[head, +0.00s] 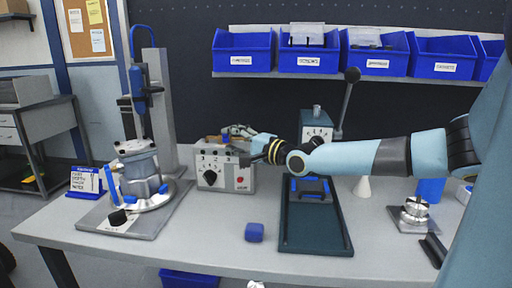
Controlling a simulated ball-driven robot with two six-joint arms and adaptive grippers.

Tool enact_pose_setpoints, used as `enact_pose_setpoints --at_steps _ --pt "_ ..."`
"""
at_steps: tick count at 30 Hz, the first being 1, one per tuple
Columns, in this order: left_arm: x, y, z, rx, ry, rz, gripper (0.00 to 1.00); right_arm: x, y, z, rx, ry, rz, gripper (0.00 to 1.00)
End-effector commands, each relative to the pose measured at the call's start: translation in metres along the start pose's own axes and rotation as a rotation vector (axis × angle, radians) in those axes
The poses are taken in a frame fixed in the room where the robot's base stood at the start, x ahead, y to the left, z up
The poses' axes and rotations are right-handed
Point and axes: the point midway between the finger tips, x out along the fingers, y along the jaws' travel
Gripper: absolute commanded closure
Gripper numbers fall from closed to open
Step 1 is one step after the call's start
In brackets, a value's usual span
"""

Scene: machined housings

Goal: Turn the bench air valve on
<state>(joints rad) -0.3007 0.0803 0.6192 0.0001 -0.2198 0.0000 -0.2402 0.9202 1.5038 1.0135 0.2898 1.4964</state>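A grey control box (222,170) stands at the back middle of the bench. Its front has a black pointer knob (210,178), turned at a slant, and a red button (240,180). A small orange and blue part (224,139) shows at the box's top; I cannot tell whether it is the air valve's handle. My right gripper (238,137) reaches in from the right, over the box's top right, close to that part. Contact and finger opening are unclear at this size. My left gripper is not in view.
A clamp fixture (139,180) with a tall column stands left of the box. A lever with a black ball (352,75) rises behind my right arm. Blue bins (243,59) line the back shelf.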

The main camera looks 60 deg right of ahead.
Motion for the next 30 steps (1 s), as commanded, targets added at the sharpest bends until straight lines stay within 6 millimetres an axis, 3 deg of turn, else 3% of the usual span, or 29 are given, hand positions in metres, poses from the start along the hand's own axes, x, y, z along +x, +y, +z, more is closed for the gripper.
enact_pose_setpoints --at_steps 9,15,29,30 --pt "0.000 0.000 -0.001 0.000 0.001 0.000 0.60 -0.058 0.003 0.000 -0.006 -0.003 0.010 0.62" --pt "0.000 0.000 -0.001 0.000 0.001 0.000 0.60 -0.081 0.002 0.000 -0.004 -0.001 0.007 0.62" --pt "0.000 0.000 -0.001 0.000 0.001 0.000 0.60 -0.089 0.001 -0.001 0.000 0.003 0.003 0.62" --pt "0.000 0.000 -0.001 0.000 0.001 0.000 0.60 -0.089 0.001 0.000 0.000 0.003 0.004 0.65"
